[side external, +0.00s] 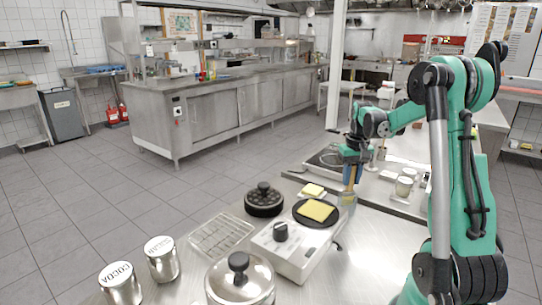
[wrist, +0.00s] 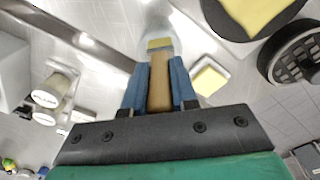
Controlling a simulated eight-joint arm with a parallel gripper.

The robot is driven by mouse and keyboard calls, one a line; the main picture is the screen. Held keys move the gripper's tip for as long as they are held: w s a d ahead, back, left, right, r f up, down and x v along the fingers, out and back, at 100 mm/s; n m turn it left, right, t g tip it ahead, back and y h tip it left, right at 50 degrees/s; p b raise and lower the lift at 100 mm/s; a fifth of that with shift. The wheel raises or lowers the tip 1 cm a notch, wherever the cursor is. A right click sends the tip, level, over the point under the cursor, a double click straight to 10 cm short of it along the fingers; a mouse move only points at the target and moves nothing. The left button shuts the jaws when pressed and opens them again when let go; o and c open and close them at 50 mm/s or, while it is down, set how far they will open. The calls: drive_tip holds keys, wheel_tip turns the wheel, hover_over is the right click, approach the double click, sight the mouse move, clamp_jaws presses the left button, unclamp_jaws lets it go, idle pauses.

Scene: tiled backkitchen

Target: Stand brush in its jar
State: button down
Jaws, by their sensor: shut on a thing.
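My gripper (side external: 352,157) is shut on the brush (side external: 350,182) by its wooden handle. The brush hangs roughly upright, head down, beside the hot plate. I cannot tell which vessel is the brush's jar.
A hot plate (side external: 285,256) carries a black pan (side external: 301,222) with a yellow slice (side external: 318,210). Behind it are another yellow slice (side external: 313,189) and a round black iron (side external: 264,200). A wire rack (side external: 220,235), canisters (side external: 120,285) and a lidded pot (side external: 240,282) stand left.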

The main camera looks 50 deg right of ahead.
sight(354, 165)
drive_tip(key=c, duration=0.6)
unclamp_jaws()
drive_tip(key=shift+r, duration=0.1)
drive_tip(key=shift+s+r, duration=0.1)
drive_tip(key=shift+r, duration=2.65)
drive_tip(key=w+a+r+n+t+h, duration=0.15)
drive_tip(key=w+a+n, duration=0.3)
drive_tip(key=a, duration=0.85)
drive_tip(key=a+f+n+t+y, duration=0.2)
drive_tip(key=a+n+t, duration=0.2)
drive_tip(key=a, duration=1.2)
drive_tip(key=shift+s+a+t, duration=0.4)
drive_tip(key=shift+s+t, duration=0.05)
drive_tip(key=shift+t, duration=0.2)
